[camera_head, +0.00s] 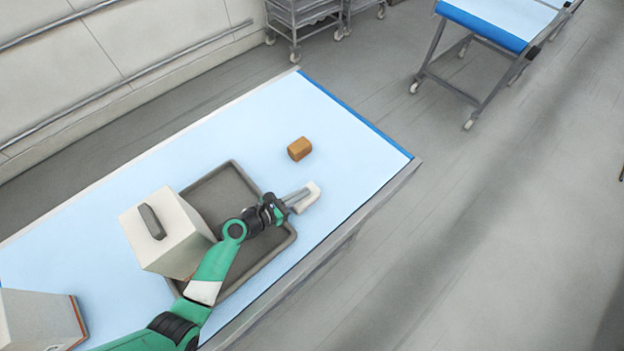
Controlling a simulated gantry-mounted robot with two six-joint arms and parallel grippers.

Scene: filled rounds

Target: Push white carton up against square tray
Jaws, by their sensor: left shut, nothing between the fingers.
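A small white carton (311,199) lies on the light blue table top, just right of the square tray. The dark grey square tray (291,238) has a raised rim, and my left arm crosses over it. My left gripper (305,193) reaches past the tray's right rim. Its fingers are shut and empty, with the tips at the carton and overlapping it in the picture. I cannot tell whether they touch it. The fingers hide part of the carton. My right gripper is not in view.
A large whitish box (179,232) with a dark handle stands at the tray's left side and hides part of it. A brown block (299,148) sits farther back. Another box (40,322) is at the lower left. The table's far right end is clear.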

